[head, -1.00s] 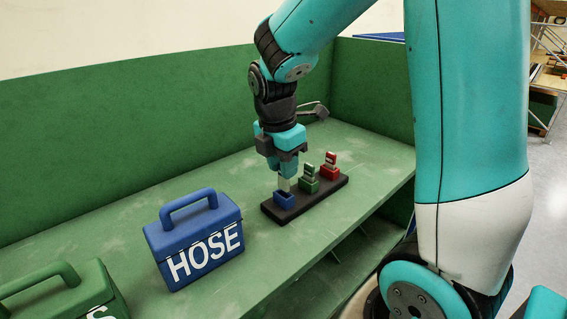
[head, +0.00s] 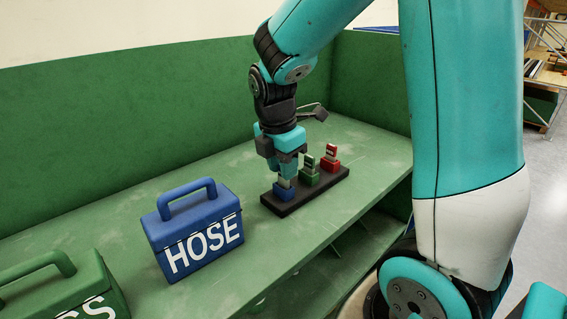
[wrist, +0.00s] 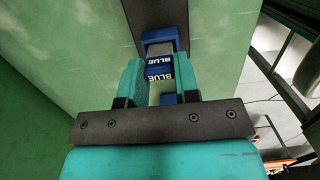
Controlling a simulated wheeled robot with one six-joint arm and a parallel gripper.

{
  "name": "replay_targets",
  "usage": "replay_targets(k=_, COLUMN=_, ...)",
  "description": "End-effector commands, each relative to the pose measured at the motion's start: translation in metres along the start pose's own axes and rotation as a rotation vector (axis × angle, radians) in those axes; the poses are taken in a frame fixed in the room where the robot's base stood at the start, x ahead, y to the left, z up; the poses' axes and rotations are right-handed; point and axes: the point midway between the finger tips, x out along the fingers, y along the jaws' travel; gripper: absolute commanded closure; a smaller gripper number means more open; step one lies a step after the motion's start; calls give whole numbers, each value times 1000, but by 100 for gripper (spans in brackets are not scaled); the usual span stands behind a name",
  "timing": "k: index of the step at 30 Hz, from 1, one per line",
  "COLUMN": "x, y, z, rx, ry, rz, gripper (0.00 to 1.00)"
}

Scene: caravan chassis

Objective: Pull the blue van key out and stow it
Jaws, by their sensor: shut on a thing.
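The blue van key (wrist: 158,72) is between my gripper's fingers, its BLUE label facing the wrist camera. My gripper (head: 287,176) is shut on it, just above the blue lock block (head: 284,192) on the left end of a dark strip (head: 302,198). In the wrist view my gripper (wrist: 159,84) has a finger on each side of the key. The fingers hide most of the key in the head view, and I cannot tell how deep it sits. A blue box marked HOSE (head: 193,232) with a handle stands to the left.
A green key block (head: 309,178) and a red key block (head: 330,164) with upright keys share the strip, close to my gripper's right. A green box (head: 65,290) stands at the front left. Green walls border the bench (head: 150,200) behind. The bench between HOSE box and strip is clear.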

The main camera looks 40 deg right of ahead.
Motion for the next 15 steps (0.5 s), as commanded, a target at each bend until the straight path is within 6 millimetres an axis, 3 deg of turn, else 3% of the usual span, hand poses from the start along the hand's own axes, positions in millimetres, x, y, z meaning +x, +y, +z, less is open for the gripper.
replay_targets(k=10, x=10, y=0, z=-1, rx=0, ry=0, rz=-1, gripper=94)
replay_targets(k=11, x=9, y=0, z=-1, rx=0, ry=0, rz=0, gripper=69)
replay_targets(k=15, x=9, y=0, z=-1, rx=0, ry=0, rz=0, gripper=41)
